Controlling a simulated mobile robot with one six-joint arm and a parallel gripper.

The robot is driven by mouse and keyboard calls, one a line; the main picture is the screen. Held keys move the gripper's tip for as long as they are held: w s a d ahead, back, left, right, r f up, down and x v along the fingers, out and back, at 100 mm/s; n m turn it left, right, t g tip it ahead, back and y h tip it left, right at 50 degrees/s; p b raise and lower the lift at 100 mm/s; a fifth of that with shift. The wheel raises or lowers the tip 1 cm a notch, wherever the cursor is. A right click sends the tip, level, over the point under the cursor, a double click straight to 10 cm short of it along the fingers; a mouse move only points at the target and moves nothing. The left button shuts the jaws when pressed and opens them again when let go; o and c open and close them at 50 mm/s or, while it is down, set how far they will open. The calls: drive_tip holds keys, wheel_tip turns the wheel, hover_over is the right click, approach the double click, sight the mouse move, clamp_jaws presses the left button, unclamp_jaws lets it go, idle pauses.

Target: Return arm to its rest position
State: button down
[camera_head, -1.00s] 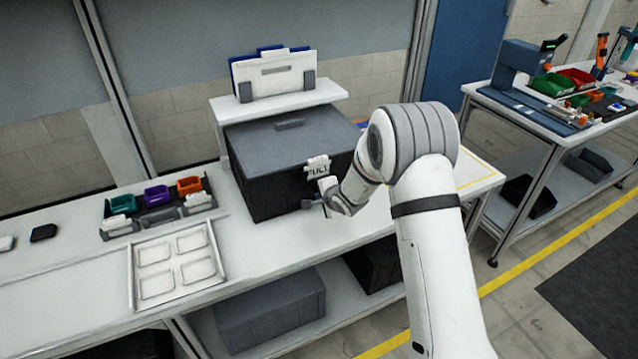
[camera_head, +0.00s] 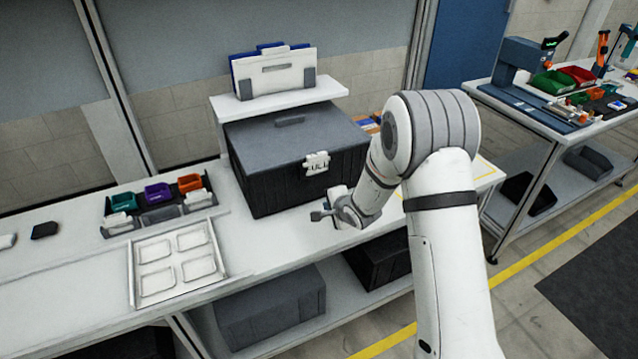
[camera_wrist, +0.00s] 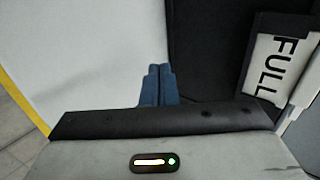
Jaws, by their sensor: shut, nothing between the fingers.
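My white arm rises at the right of the head view and bends down to the left. My gripper (camera_head: 318,214) is just in front of the black lidded box (camera_head: 290,185), low over the front part of the white bench (camera_head: 275,240). In the wrist view the blue fingers of my gripper (camera_wrist: 160,72) are together with nothing between them. The box carries a white tag reading FULL (camera_head: 316,163), which also shows at the right of the wrist view (camera_wrist: 282,62). The fingers look apart from the box and the tag.
A white tray with four-sided recesses (camera_head: 135,270) lies on the bench at left. Small green, purple and orange bins (camera_head: 157,193) stand behind it. A shelf (camera_head: 240,108) with a folder holder is behind the box. A second workbench (camera_head: 530,115) stands at right.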

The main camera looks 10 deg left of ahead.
idle(0.4)
drive_tip(key=s+d+r+n+g+h, duration=0.1)
drive_tip(key=s+d+r+n+h, duration=0.15)
drive_tip(key=s+d+r, duration=0.4)
drive_tip(key=s+d+r+n+h, duration=0.2)
drive_tip(key=s+d+r+h, duration=0.15)
drive_tip(key=d+r, duration=0.65)
drive_tip(key=s+d+r+n+g, duration=0.1)
drive_tip(key=s+d+r+n, duration=0.1)
drive_tip(key=s, duration=0.6)
drive_tip(key=s+d+r+n+g, duration=0.2)
drive_tip(key=s, duration=0.6)
drive_tip(key=s+d+r+n+g, duration=0.1)
drive_tip(key=s+d+r+n, duration=0.1)
drive_tip(key=s, duration=0.7)
drive_tip(key=shift+d+r+n, duration=0.2)
drive_tip(key=shift+n, duration=0.15)
drive_tip(key=shift+s, duration=0.1)
